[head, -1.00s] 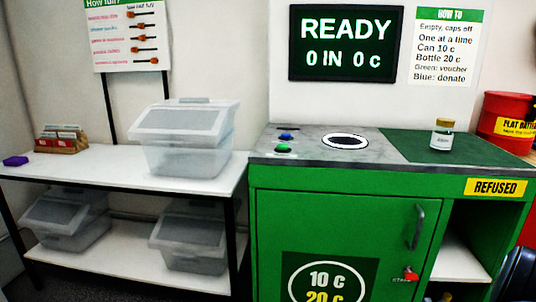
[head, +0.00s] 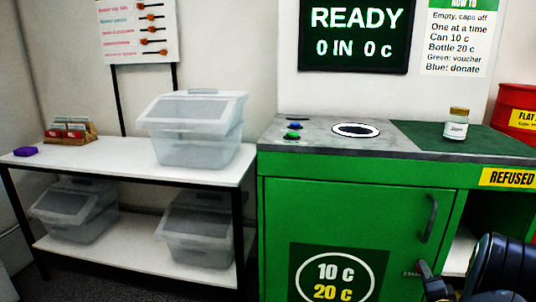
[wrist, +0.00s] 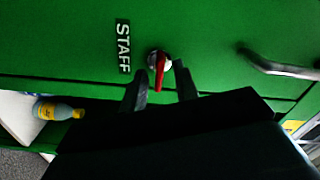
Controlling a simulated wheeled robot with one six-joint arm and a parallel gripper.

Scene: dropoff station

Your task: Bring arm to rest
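My gripper (wrist: 160,90) is in front of the green cabinet door, its two dark fingers apart. A red-handled lock knob (wrist: 160,68) with a silver base shows between and beyond the fingertips in the wrist view. I cannot tell whether the fingers touch it. The STAFF label (wrist: 123,46) is beside it. The green door (head: 345,215) looks closed, with a grey handle (head: 427,219).
A jar (head: 456,124) stands on the counter's green mat (head: 420,136). A bottle (wrist: 58,111) shows in the opening beside the door. A white shelf (head: 110,174) with clear bins (head: 193,140) stands to the left. A red drum (head: 517,112) is at the right.

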